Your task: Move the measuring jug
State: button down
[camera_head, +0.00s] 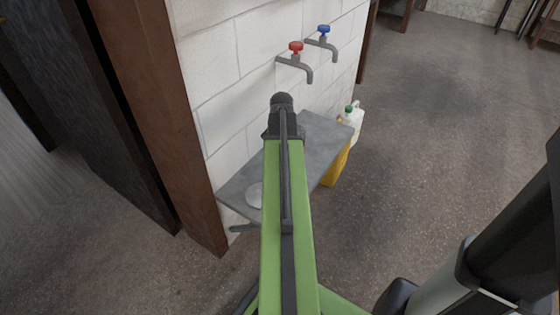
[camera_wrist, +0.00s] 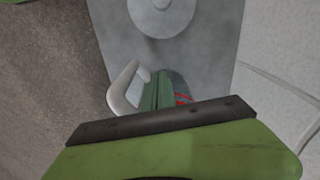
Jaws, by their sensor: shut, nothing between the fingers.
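The measuring jug shows in the wrist view as a pale curved handle (camera_wrist: 122,90), with a little of its body and red marks (camera_wrist: 183,98) to the right. It is over the grey shelf, and much of its body is hidden by my gripper. My gripper (camera_wrist: 163,88) shows there as narrow green fingers, shut and empty, overlapping the jug in the picture. I cannot tell whether they touch it. In the head view, my green arm reaches over the shelf (camera_head: 322,140) and the jug cannot be made out.
A pale round disc (camera_head: 254,195) lies on the shelf's near part. A white block wall (camera_head: 215,75) bounds the shelf's left side, with a red tap (camera_head: 295,58) and blue tap (camera_head: 323,40) above. A yellow container (camera_head: 337,168) and white container (camera_head: 355,122) stand beyond its right edge.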

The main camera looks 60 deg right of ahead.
jog(key=w+d, duration=0.2)
jog(key=d, duration=1.4)
jog(key=shift+d, duration=0.2)
jog(key=a, duration=0.4)
jog(key=shift+s+a, duration=0.2)
jog(key=shift+a, duration=0.05)
notch_tip(320, 180, up, 10)
jog(key=p, duration=1)
jog(key=shift+d, duration=0.25)
